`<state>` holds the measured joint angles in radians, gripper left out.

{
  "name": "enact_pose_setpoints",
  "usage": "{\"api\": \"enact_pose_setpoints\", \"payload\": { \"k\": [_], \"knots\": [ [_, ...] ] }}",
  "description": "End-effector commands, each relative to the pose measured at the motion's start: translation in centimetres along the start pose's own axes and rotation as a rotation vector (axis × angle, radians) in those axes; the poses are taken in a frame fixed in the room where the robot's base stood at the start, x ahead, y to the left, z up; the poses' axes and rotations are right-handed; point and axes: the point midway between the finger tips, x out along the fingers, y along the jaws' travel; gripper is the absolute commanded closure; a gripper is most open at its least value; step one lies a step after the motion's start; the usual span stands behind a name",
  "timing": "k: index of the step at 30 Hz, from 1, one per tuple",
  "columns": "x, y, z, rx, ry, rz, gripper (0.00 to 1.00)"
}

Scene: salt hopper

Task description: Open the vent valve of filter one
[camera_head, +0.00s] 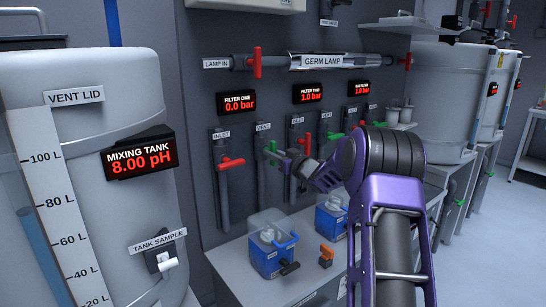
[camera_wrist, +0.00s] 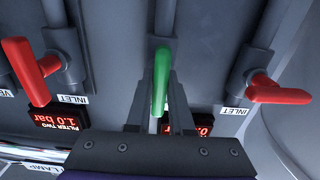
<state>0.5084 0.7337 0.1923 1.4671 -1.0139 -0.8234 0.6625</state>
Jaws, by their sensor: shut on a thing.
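The filter one display (camera_head: 237,104) reads 0.0 bar. Below its VENT label (camera_head: 263,127) is the green vent valve handle (camera_head: 271,149), partly hidden by my gripper in the head view. My gripper (camera_head: 283,162) reaches it from the right and front. In the wrist view the green handle (camera_wrist: 160,78) lies between the two fingers of my gripper (camera_wrist: 162,112), which are shut on it. There it looks in line with its grey pipe (camera_wrist: 164,18).
Filter one's red inlet handle (camera_head: 231,163) lies crosswise to its pipe, beside the vent; it also shows in the wrist view (camera_wrist: 280,92). Filter two's red inlet handle (camera_wrist: 28,72) is close on the other side. A bench below holds blue-based containers (camera_head: 270,262) and an orange item (camera_head: 326,255).

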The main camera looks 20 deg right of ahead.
Motion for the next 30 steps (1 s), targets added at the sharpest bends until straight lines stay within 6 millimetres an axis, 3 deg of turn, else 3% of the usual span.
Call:
{"api": "enact_pose_setpoints", "payload": {
  "k": [14, 15, 19, 30],
  "knots": [
    [-0.02, 0.02, 0.05, -0.015, -0.002, 0.0, 1.0],
    [-0.02, 0.02, 0.04, -0.015, -0.002, 0.0, 0.75],
    [-0.01, 0.02, 0.04, -0.014, -0.001, 0.0, 0.51],
    [-0.35, 0.04, -0.01, -0.013, -0.001, 0.001, 0.5]
  ]
}}
